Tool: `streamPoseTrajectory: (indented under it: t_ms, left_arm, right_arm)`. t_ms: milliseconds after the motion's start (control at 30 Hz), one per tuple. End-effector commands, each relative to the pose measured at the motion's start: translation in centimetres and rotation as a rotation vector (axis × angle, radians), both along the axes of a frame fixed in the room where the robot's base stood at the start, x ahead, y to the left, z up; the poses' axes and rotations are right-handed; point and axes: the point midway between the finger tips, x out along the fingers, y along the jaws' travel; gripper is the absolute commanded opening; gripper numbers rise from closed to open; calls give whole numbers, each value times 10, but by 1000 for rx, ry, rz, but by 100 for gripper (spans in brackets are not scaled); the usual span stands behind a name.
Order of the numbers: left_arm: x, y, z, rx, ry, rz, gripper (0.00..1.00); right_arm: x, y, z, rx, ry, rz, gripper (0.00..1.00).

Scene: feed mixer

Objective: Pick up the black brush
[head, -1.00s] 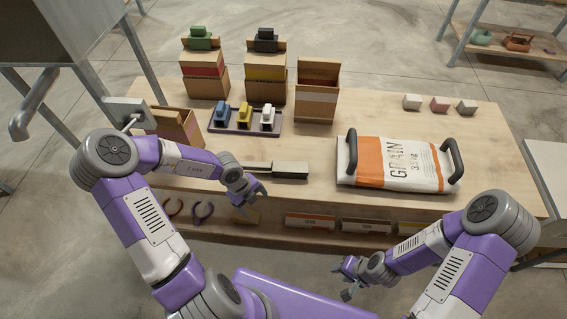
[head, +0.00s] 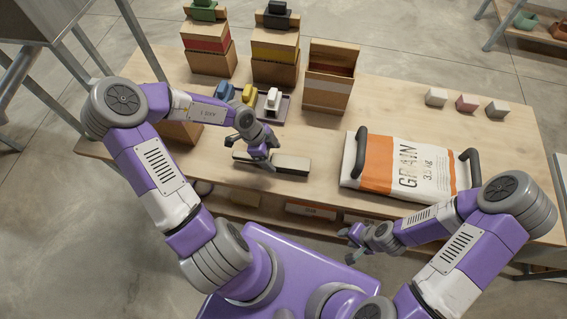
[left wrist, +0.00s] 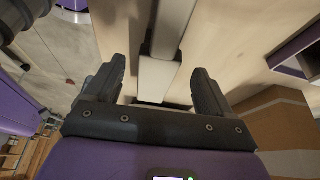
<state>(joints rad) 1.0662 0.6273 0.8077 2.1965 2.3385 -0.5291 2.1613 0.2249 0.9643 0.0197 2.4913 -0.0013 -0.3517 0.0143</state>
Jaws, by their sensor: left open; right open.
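The black brush (head: 292,166) lies flat on the wooden table near its front edge, with its long side running left to right. My left gripper (head: 254,156) is open above the left part of the brush and hides some of it. In the left wrist view the open left gripper (left wrist: 159,70) has a long, pale-looking piece of the brush (left wrist: 158,78) between its two dark fingers. I cannot tell whether the fingers touch it. My right gripper (head: 347,246) is open and empty in front of the table's front edge, away from the brush.
A grain bag (head: 405,167) with dark handles lies right of the brush. A tray (head: 284,108) with blue, yellow and white pieces stands behind my left gripper. Cardboard boxes (head: 331,78) stand at the back. Several small blocks (head: 466,102) sit back right. Table between brush and bag is clear.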

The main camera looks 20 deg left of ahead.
Motion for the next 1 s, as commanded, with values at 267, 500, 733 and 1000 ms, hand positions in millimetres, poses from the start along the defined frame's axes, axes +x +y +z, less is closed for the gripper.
streamPoseTrajectory:
  t_ms: [267, 500, 733, 1000]
  left_arm:
    - [1, -14, -33, -1, 0, -3, 83]
    - [2, -14, -33, 0, 0, -1, 83]
    - [2, -14, -33, 0, 0, -1, 54]
    - [2, -14, -33, 0, -2, -1, 18]
  right_arm:
    - [0, 0, -24, 0, -1, 0, 43]
    - [0, 0, -23, 0, -1, 0, 43]
    - [0, 0, -23, 0, -1, 0, 43]
    - [0, 0, -23, 0, -1, 0, 43]
